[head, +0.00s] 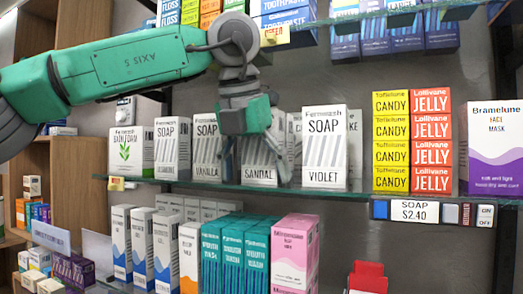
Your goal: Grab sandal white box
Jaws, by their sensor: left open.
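The white sandal soap box (259,174) stands upright on the glass shelf, with its lower front and the word SANDAL showing. My left gripper (256,158) is open and reaches down in front of the box's upper part. One finger shows at each side of the box; whether they touch it I cannot tell. The gripper hides the box's top. The white violet soap box (325,150) stands just right of it, and the vanilla soap box (205,150) just left. My right gripper is not in view.
More soap boxes (166,150) stand to the left on the glass shelf (345,197). Stacked candy and jelly boxes (391,143) and a purple face mask box (495,148) stand right.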

